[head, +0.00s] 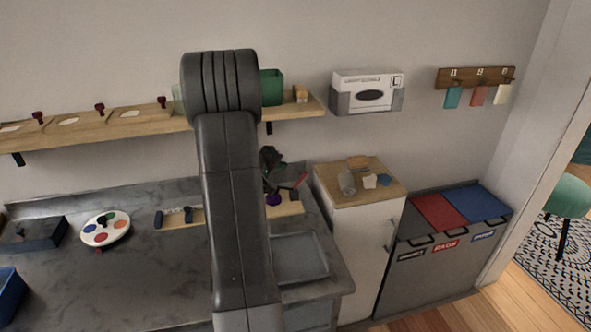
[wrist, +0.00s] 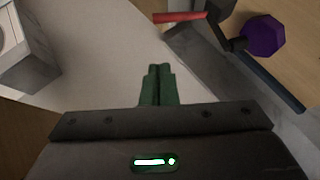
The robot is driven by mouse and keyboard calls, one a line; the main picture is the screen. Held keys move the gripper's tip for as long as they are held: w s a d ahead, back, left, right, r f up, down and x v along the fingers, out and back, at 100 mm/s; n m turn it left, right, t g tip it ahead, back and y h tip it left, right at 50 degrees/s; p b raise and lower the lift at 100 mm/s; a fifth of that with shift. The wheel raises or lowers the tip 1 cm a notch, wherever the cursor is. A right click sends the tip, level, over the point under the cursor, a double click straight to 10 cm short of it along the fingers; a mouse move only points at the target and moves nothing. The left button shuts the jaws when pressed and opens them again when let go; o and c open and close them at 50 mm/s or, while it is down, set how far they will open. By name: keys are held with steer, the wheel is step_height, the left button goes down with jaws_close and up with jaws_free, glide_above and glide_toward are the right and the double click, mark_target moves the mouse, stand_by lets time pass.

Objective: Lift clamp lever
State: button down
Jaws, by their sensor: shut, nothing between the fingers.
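The clamp's red lever (wrist: 180,16) shows at the top of the wrist view, joined to a dark pivot (wrist: 236,42) beside a purple faceted knob (wrist: 264,37). A dark blue bar (wrist: 272,82) runs down right from the pivot. In the head view the red lever (head: 300,181) slants up above a wooden board (head: 289,209), with the purple knob (head: 273,199) beside it; my arm hides part of the clamp. My gripper (wrist: 158,70) has green fingers pressed together, empty, below the red lever in the picture and apart from it.
A grey tray (head: 300,258) lies right of my arm on the counter. A wooden-topped cabinet (head: 335,192) with small items stands further right, then a bin unit (head: 405,232) with red and blue lids. A round palette (head: 105,228) lies left. A shelf (head: 150,125) runs above.

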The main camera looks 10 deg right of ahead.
mark_target(306, 172)
steer(key=d+f, duration=0.1)
steer(key=w+d+f+p, duration=0.1)
steer(key=d, duration=0.1)
steer(key=d+f, duration=0.1)
steer(key=d, duration=0.1)
steer(key=shift+w+f, duration=0.1)
steer(key=shift+w, duration=0.2)
steer(key=shift+d+f, duration=0.35)
steer(key=shift+d, duration=0.05)
steer(key=shift+d+f+y+b, duration=0.1)
steer(key=shift+d+y+b, duration=0.25)
steer(key=shift+y+b, duration=0.25)
steer(key=shift+d+f+m+g+y+b, duration=0.15)
steer(key=shift+d+m+g+y+b, duration=0.35)
steer(key=shift+d+y+b, duration=0.4)
steer(key=shift+d+f+m+y+p, duration=0.5)
steer(key=shift+d+f+y, duration=0.1)
steer(key=shift+d+y, duration=0.35)
